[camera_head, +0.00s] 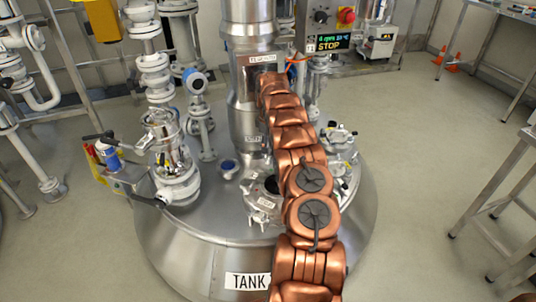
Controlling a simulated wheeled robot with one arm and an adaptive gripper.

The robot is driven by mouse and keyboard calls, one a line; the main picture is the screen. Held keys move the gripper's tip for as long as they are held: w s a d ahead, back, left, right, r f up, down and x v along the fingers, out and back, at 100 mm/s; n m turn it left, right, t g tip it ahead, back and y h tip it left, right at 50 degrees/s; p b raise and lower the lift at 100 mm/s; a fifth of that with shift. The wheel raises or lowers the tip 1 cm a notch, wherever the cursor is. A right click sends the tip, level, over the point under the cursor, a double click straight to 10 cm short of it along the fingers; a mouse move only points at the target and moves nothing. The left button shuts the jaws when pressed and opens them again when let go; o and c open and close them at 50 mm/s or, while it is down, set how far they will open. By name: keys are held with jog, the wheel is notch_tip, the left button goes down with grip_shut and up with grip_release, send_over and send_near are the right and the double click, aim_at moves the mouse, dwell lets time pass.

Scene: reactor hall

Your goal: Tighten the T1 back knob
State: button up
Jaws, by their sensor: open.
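The steel tank (190,235) stands in the middle of the head view, with a front label reading "TANK" that my copper arm partly covers. Several fittings sit on its lid, among them a round clamped port (262,207) left of my arm and a fitting with small handles (339,133) to the right. I cannot tell which is the T1 back knob. My arm runs from the bottom up across the lid to the central steel column (245,110). My gripper does not show; the arm hides the far end and part of the lid.
Valves and a glass fitting (165,135) rise at the lid's left side. Steel tables (510,200) stand at the right. Open floor (420,140) lies between.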

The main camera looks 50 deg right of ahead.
jog(key=n+p, duration=0.1)
jog(key=n, duration=0.5)
jog(key=shift+n, duration=0.4)
jog(key=shift+f+n, duration=0.3)
jog(key=shift+n, duration=0.1)
notch_tip(320, 180, down, 6)
jog(key=shift+r+b, duration=0.25)
jog(key=shift+b, duration=0.05)
